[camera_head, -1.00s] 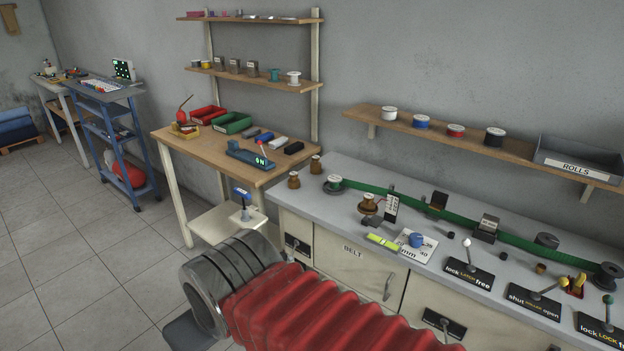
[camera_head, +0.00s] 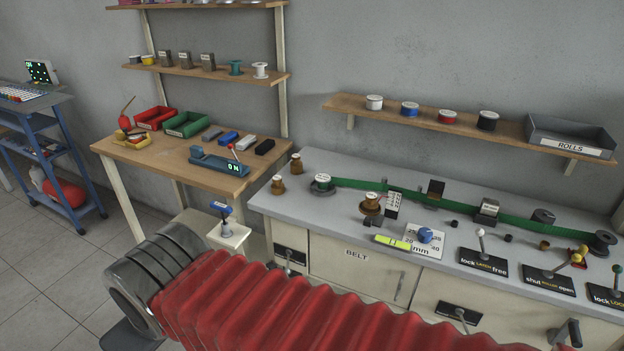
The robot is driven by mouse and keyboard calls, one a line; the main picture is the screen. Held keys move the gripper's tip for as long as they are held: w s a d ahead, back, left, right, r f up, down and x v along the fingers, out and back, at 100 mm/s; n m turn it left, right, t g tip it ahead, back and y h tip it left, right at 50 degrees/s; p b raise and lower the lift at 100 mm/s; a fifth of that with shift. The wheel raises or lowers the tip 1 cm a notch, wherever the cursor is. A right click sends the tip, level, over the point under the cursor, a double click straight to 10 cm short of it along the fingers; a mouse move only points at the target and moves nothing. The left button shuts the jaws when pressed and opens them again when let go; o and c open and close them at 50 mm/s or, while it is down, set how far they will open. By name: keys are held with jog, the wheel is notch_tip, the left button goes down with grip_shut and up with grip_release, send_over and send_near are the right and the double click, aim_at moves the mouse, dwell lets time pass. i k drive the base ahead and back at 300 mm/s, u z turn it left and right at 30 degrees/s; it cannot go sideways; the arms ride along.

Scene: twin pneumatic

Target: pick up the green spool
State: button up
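A green, slightly teal spool (camera_head: 235,68) stands upright on the lower wall shelf (camera_head: 208,74) at the upper left, just left of a white spool (camera_head: 261,70). On the grey bench, a spool with a white top (camera_head: 322,181) sits at the left end of a green belt (camera_head: 440,204). My arm, in a red ribbed sleeve with a dark metal collar, crosses the bottom of the picture, well below and in front of the shelf. My gripper's fingers do not show.
A wooden table (camera_head: 120,147) below the shelf holds red (camera_head: 155,118) and green (camera_head: 187,124) bins and a blue device (camera_head: 218,163). The grey bench (camera_head: 275,205) carries levers and signs. Another shelf (camera_head: 340,106) holds several rolls. Tiled floor is open at the left.

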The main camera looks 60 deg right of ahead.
aim_at(322, 178)
jog(key=z, duration=0.25)
jog(key=i, duration=0.65)
jog(key=z, duration=1)
jog(key=i, duration=0.65)
jog(key=z, duration=0.45)
